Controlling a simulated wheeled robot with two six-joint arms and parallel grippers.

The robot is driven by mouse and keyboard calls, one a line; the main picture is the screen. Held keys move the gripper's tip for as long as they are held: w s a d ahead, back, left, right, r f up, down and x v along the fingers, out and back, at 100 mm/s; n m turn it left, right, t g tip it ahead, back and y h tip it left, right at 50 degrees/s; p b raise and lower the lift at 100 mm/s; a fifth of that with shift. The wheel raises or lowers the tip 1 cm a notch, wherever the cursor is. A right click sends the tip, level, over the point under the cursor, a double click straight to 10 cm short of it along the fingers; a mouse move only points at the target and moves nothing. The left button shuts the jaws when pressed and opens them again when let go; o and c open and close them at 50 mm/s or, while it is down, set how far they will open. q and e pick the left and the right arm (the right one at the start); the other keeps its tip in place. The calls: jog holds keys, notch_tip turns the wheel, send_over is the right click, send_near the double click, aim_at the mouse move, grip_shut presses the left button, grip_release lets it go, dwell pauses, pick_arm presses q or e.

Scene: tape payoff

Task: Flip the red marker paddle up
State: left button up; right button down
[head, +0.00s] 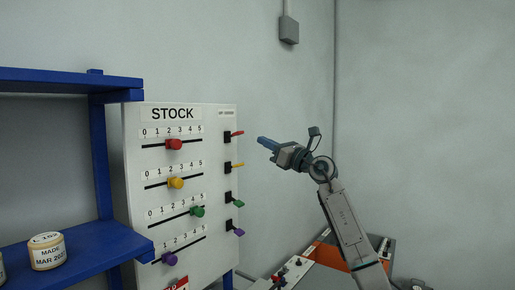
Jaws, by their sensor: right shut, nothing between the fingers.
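The red marker paddle (237,133) is the top one in the column at the right edge of the white STOCK board (190,113). It sticks out to the right from a black mount, its tip tilted slightly up. My right gripper (262,140) is shut and empty, its fingers pointing left toward the board. The fingertips appear a little to the right of the red paddle and slightly lower, with a gap in the picture; the depth between them is hard to tell. My left gripper is not in view.
Below are the yellow paddle (237,165), green paddle (237,204) and purple paddle (238,232). The board has coloured slider knobs, including a red one (174,144). A blue shelf (100,240) with a labelled roll (47,252) stands left. A bench (330,256) is below my right arm.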

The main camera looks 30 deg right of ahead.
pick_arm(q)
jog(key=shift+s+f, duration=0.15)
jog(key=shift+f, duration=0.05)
pick_arm(e)
jog(key=shift+s+d, duration=0.5)
jog(key=shift+s, duration=0.4)
